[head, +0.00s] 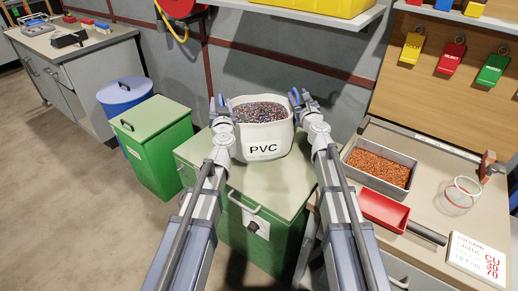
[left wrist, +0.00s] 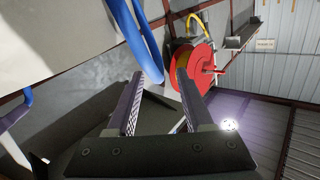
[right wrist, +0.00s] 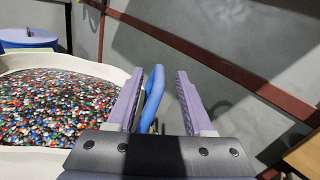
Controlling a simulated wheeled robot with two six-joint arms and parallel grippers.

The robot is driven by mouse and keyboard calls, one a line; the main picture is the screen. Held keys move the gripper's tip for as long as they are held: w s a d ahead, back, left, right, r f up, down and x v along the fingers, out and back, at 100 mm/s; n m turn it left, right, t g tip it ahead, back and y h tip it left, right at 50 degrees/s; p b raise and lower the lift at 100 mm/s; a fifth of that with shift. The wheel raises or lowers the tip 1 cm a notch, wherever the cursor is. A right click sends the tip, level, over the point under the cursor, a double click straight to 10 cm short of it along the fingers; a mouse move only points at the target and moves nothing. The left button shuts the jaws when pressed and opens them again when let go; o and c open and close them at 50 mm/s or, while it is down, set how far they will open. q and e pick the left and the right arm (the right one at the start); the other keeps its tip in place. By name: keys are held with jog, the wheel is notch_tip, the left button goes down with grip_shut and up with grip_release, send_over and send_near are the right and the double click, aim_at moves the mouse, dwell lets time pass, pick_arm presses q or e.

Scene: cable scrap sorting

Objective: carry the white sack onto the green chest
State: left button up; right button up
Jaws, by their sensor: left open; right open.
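The white sack (head: 264,138), marked PVC and filled with multicoloured granules (right wrist: 60,105), stands upright on the lid of the green chest (head: 255,196). My left gripper (head: 220,106) is at the sack's left rim and my right gripper (head: 302,99) at its right rim. Both are open. In the left wrist view a blue handle (left wrist: 146,45) reaches down toward the gap between the left fingers. In the right wrist view another blue handle (right wrist: 154,88) shows between the open fingers, close to the left one. Neither handle is gripped.
A smaller green bin (head: 155,150) and a blue drum (head: 125,95) stand left of the chest. The right-hand bench holds a tray of copper granules (head: 378,167), a red scoop (head: 384,211) and a glass jar (head: 462,192). A shelf with a yellow bin (head: 320,5) hangs behind.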

pick_arm(q)
jog(key=v, duration=0.5)
jog(key=shift+s, duration=0.2)
pick_arm(e)
jog(key=v, duration=1.2)
jog(key=shift+s+f, duration=0.1)
jog(key=shift+s, duration=0.05)
